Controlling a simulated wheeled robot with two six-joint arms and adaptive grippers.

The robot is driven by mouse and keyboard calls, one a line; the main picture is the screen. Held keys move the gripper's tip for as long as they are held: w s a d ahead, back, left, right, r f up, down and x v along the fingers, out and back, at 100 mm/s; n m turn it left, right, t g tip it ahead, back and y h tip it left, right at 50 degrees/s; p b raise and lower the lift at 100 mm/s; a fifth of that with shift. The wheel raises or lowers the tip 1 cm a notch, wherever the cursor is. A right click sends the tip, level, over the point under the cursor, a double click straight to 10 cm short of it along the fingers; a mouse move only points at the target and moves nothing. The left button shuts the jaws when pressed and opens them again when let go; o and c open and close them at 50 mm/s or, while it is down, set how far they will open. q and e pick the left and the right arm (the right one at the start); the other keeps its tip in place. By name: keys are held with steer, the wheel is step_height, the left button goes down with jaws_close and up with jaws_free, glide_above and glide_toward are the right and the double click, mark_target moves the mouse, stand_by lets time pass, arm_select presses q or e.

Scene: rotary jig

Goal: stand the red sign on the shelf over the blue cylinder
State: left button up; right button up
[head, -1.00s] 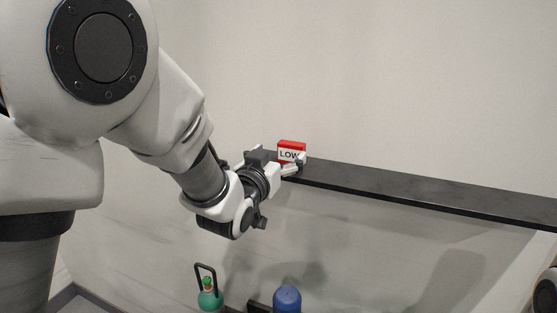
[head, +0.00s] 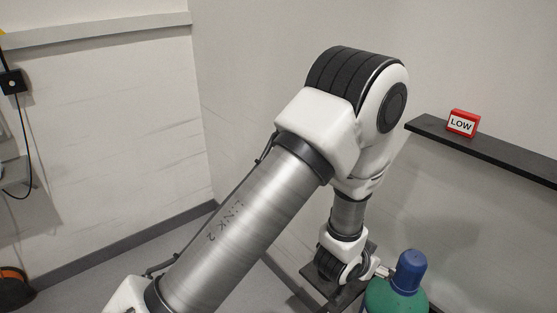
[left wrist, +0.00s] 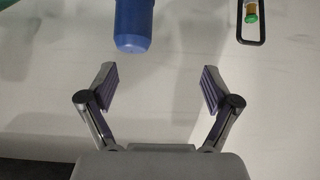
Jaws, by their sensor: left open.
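The red sign (head: 462,122), with a white face reading LOW, stands upright on the black shelf (head: 510,157) near its left end. A blue domed cylinder top (head: 410,272) shows below the shelf, with a green rounded surface (head: 392,298) beneath or in front of it; I cannot tell if they are one piece. My left gripper (head: 378,271) is low, just left of the blue top and well below the shelf. In the left wrist view my left gripper (left wrist: 160,84) is open and empty, with the blue cylinder (left wrist: 133,25) past its fingertips. My right gripper is out of view.
A black handle frame around a green-and-brass valve (left wrist: 252,16) is at the wrist view's upper right. A teal surface (left wrist: 12,10) is at its upper left corner. The shelf right of the sign is clear. A black box with a cable (head: 12,82) is on the left wall.

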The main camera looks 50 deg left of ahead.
arm_select(q)
steer(key=s+f+g, duration=0.3)
steer(key=s+f, duration=0.3)
steer(key=s, duration=0.3)
steer(key=s+a+f+g, duration=0.1)
steer(key=s+f+g, duration=0.2)
steer(key=s+f, duration=0.4)
steer(key=s+f+g, duration=0.3)
steer(key=s+f, duration=0.4)
steer(key=s, duration=0.6)
steer(key=shift+s+a+g, duration=0.15)
steer(key=shift+g, duration=0.25)
step_height(320, 180, down, 10)
steer(key=b, duration=1)
steer(key=shift+f, duration=0.15)
